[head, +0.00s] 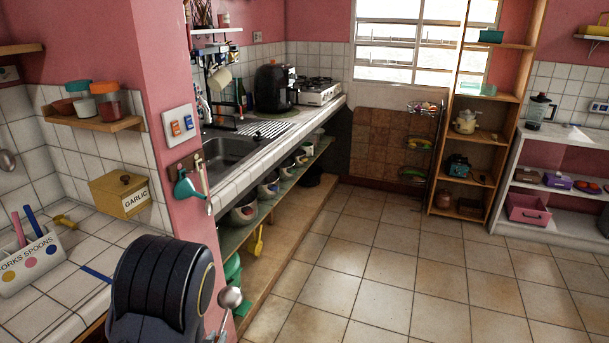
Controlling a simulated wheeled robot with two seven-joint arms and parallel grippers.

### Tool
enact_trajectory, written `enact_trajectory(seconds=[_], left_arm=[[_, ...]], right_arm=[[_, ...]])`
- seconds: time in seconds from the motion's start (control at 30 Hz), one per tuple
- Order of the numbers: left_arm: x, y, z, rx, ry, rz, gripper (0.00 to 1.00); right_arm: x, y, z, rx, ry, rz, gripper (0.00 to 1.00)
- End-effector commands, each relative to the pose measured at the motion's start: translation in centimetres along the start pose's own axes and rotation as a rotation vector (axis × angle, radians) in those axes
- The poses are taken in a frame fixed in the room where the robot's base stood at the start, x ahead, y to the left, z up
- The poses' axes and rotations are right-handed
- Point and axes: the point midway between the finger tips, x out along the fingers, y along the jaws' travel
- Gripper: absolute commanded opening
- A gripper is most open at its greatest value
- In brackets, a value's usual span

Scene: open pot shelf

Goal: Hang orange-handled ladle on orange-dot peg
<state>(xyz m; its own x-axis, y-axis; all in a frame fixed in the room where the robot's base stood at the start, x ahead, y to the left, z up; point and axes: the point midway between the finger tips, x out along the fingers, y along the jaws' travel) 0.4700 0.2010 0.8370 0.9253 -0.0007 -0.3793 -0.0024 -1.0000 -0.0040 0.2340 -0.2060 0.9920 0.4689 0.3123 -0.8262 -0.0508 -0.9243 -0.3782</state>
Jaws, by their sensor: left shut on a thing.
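A metal ladle (230,298) shows its round grey bowl at the bottom of the head view, right of my dark left arm. My left gripper (221,328) is shut on this ladle, mostly hidden behind my arm and cut off by the lower edge. The handle is hidden, so its colour cannot be told. On the pink wall end ahead is a small wooden peg rack (186,165), with a teal utensil (187,189) hanging at it. I cannot make out an orange dot on a peg. My right gripper is not in view.
A white plate with orange and blue marks (180,125) is on the wall above the rack. A yellow GARLIC box (119,194) and a FORKS SPOONS holder (35,266) stand on the tiled counter (55,320). Open floor (370,265) lies to the right.

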Motion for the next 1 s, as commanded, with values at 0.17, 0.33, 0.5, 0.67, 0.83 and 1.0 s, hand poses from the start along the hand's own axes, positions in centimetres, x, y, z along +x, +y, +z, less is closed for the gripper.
enact_trajectory(seconds=[0.17, 0.33, 0.5, 0.67, 0.83, 1.0], left_arm=[[-1.0, -0.1, 3.3, -0.002, -0.006, -0.002, 0.00], [-1.2, 0.0, 3.6, -0.005, 0.000, 0.000, 0.00], [0.0, 0.7, 4.7, 0.003, -0.001, 0.008, 0.00], [4.1, 2.7, 7.8, 0.014, 0.000, 0.014, 0.00], [8.1, 3.2, 9.4, -0.017, 0.008, -0.081, 0.00], [9.7, 1.7, 8.8, -0.069, 0.006, -0.213, 0.00]], right_arm=[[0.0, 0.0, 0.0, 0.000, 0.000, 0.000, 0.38], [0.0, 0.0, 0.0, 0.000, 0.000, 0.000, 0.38], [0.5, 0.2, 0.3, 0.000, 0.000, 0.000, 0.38], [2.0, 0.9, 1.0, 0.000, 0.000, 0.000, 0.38], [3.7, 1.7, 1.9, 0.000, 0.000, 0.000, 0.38], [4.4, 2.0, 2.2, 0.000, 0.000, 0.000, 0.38]])
